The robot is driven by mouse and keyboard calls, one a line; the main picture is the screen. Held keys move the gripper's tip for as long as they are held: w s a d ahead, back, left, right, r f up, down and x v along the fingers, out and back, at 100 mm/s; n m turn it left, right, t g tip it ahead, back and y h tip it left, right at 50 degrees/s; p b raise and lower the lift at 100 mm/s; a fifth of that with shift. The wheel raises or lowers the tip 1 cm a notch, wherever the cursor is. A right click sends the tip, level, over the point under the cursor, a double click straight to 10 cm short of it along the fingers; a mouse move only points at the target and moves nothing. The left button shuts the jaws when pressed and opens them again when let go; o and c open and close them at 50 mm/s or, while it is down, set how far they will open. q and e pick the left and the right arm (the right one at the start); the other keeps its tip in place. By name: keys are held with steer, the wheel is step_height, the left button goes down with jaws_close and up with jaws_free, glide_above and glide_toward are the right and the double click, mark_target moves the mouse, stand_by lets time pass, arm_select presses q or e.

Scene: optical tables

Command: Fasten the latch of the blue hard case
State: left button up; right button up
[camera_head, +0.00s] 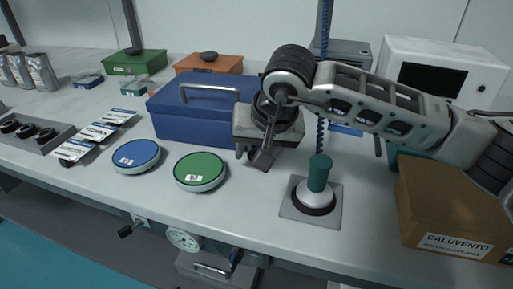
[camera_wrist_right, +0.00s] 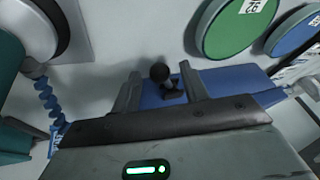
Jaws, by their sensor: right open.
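The blue hard case (camera_head: 190,125) stands on the bench with its lid down and a silver handle on top. In the right wrist view its blue surface (camera_wrist_right: 235,82) lies beyond my fingers. A dark latch lever with a round black knob (camera_wrist_right: 160,73) stands out from the case there. My right gripper (camera_head: 256,158) is at the case's front right; its fingers are open, one on each side of the knob in the wrist view (camera_wrist_right: 161,88). I cannot tell whether they touch it. The gripper hides the latch in the head view. My left gripper is out of view.
A green round dish (camera_head: 200,168) and a blue one (camera_head: 136,154) lie in front of the case. A teal-topped piece on a plate (camera_head: 318,178) stands right of the gripper. A cardboard box (camera_head: 440,205) is at far right. An orange case (camera_head: 210,64) stands behind.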

jaws_close()
